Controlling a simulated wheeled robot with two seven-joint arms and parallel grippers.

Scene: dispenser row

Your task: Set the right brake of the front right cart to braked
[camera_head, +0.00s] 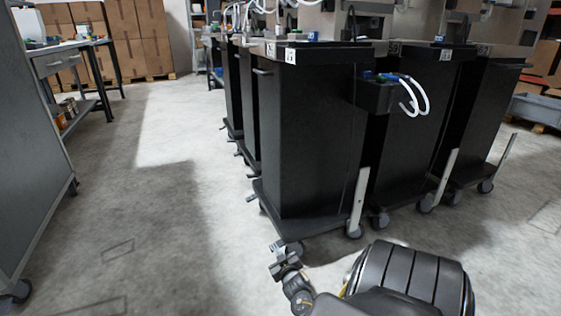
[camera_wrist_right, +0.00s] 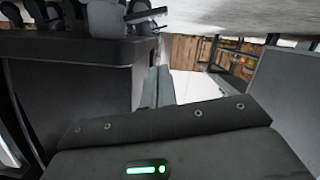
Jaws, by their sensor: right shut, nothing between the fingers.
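The nearest black cart (camera_head: 310,140) stands in the middle of the head view, on a dark base with grey wheels. One front wheel (camera_head: 354,231) shows at its near right corner, beside a pale upright bar (camera_head: 358,202). My right gripper (camera_head: 278,250) is low at the cart's near left corner, in front of the wheel there, and is shut and empty. I cannot tell whether it touches the cart. The right wrist view is upside down; the shut fingers (camera_wrist_right: 165,85) lie beside the dark cart base (camera_wrist_right: 85,75). A pale wheel (camera_wrist_right: 104,15) and a pedal-like part (camera_wrist_right: 143,9) show there. The brake's setting is unclear. My left gripper is out of view.
More black carts (camera_head: 490,120) stand close on the right, with pale upright bars. A dark holder (camera_head: 378,95) with white hoses juts from the nearest cart. A grey cabinet (camera_head: 30,140) stands left. The floor (camera_head: 150,200) between is clear. Cardboard boxes (camera_head: 130,40) stand behind.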

